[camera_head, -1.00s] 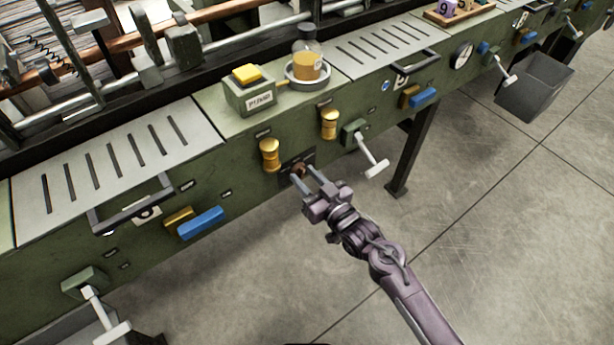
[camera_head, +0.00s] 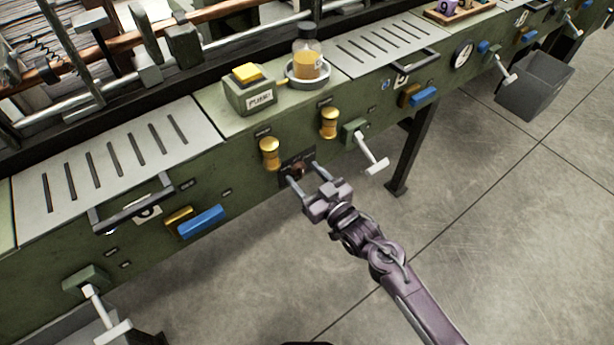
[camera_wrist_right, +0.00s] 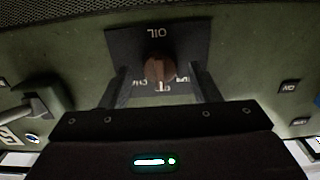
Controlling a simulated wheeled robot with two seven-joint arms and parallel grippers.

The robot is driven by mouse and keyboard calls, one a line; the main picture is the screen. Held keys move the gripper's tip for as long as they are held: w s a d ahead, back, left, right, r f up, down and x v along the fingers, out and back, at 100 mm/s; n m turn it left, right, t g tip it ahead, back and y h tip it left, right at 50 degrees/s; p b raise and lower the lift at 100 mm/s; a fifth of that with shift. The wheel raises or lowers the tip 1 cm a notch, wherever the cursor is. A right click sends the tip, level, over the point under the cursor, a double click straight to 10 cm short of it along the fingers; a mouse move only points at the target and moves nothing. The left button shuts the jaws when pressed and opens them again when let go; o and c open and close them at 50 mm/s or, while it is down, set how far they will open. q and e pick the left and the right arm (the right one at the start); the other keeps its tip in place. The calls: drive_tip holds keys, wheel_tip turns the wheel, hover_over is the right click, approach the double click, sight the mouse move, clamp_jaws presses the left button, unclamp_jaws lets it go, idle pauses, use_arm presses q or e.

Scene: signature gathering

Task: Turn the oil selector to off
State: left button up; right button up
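The oil selector is a small brown round knob (camera_head: 297,170) on a dark plate on the front of the green machine. In the right wrist view the knob (camera_wrist_right: 160,68) sits on its plate (camera_wrist_right: 190,38) below the upside-down word OIL. A pale mark on the knob points down in that picture, at a partly hidden label I cannot read surely. My right gripper (camera_head: 302,172) is open. In the right wrist view its fingers (camera_wrist_right: 163,84) stand on either side of the knob, with gaps and no visible contact. My left gripper is not in view.
Two brass knobs (camera_head: 270,153) (camera_head: 329,122) sit just above the selector. A crank handle (camera_head: 371,157) juts out to its right, and a blue handle (camera_head: 201,222) to its left. A yellow push button box (camera_head: 249,92) and an oil jar (camera_head: 307,64) stand on top. The floor in front is clear.

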drive_tip(key=shift+s, duration=0.1)
drive_tip(key=shift+s+d, duration=0.2)
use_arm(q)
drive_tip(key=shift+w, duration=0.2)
use_arm(e)
drive_tip(key=v, duration=0.7)
